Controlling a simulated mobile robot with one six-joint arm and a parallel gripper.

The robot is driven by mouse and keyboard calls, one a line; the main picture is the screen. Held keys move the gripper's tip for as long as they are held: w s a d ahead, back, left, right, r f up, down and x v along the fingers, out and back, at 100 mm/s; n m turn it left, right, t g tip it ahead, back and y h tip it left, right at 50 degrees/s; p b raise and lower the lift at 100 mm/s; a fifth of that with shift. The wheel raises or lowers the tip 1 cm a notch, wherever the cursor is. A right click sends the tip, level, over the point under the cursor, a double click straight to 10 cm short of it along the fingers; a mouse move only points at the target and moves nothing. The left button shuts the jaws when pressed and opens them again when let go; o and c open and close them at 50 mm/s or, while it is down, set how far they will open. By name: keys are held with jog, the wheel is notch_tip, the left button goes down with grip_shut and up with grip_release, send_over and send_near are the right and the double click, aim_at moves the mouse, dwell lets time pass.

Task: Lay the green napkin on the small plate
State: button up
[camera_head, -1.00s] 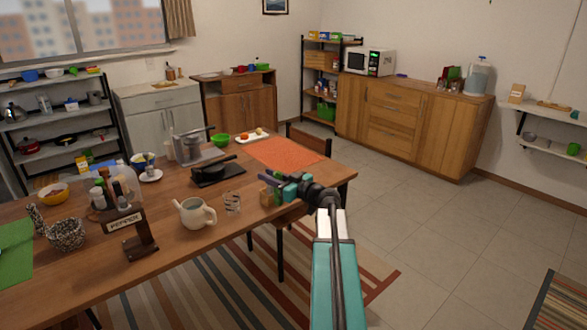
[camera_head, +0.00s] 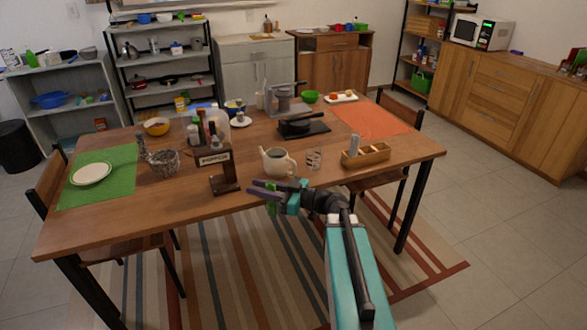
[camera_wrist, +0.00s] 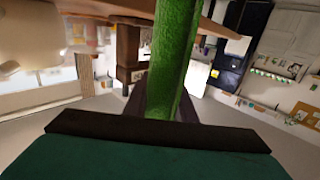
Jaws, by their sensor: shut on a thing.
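My gripper (camera_head: 262,190) is shut on the green napkin, at the front edge of the table near the teapot. A bit of the green napkin (camera_head: 271,208) shows below the fingers in the head view. In the wrist view the napkin (camera_wrist: 172,60) is a long green strip running up from between the dark fingers. The small plate (camera_head: 91,173) is white and empty. It lies on a green placemat (camera_head: 118,160) at the left end of the table, well left of my gripper.
A glass (camera_head: 314,159) and wooden caddy (camera_head: 366,155) stand to the right. Chairs stand at the left and right.

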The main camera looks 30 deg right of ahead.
jog(key=s+a+f+n+g+y, duration=0.1)
jog(key=s+a+n+g+y, duration=0.1)
jog(key=a, duration=0.7)
jog(key=shift+s+f, duration=0.25)
jog(key=shift+s, duration=0.55)
jog(key=shift+a, duration=0.1)
